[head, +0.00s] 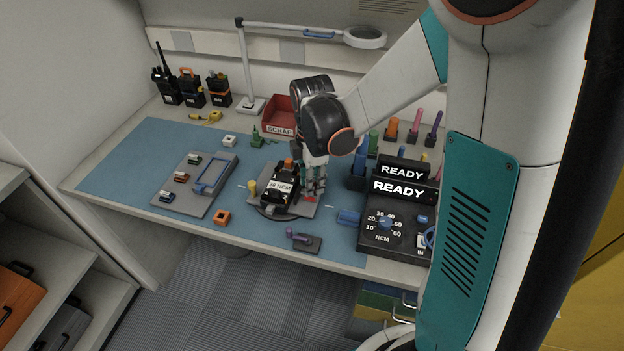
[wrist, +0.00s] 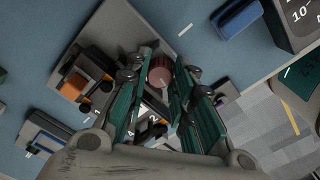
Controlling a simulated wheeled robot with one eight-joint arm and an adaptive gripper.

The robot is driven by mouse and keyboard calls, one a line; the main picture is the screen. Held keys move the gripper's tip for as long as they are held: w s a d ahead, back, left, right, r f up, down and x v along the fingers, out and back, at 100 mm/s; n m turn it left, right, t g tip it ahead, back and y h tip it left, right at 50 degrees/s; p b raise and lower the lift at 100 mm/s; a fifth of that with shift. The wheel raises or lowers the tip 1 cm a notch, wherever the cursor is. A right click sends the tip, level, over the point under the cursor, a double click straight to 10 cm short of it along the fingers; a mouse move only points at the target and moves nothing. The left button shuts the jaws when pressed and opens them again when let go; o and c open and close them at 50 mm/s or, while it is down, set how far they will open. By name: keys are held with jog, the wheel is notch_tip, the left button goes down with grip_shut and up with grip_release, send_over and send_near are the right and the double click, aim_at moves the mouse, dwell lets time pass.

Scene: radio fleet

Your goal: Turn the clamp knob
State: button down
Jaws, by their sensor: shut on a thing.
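A dark red round knob (wrist: 160,70) shows between my fingertips in the wrist view, at the edge of the grey clamp plate. My gripper (wrist: 160,82) has its green-padded fingers closed on it from both sides. In the head view my gripper (head: 315,184) points down at the right side of the clamp plate (head: 262,212), and the fingers hide most of the knob.
A black control box (head: 395,236) with a dial and "READY" displays stands to the right. A grey tray (head: 196,187) stands left, a red scrap bin (head: 279,116) behind. The blue mat (head: 125,165) is clear at far left.

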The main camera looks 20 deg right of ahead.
jog(key=m, duration=0.4)
jog(key=shift+m, duration=0.3)
jog(key=m, duration=0.3)
jog(key=shift+m, duration=0.4)
jog(key=m, duration=1.3)
jog(key=shift+m+p, duration=0.3)
jog(key=m, duration=0.5)
jog(key=shift+m, duration=0.4)
jog(key=c, duration=1.3)
grip_release()
jog(key=shift+c, duration=0.2)
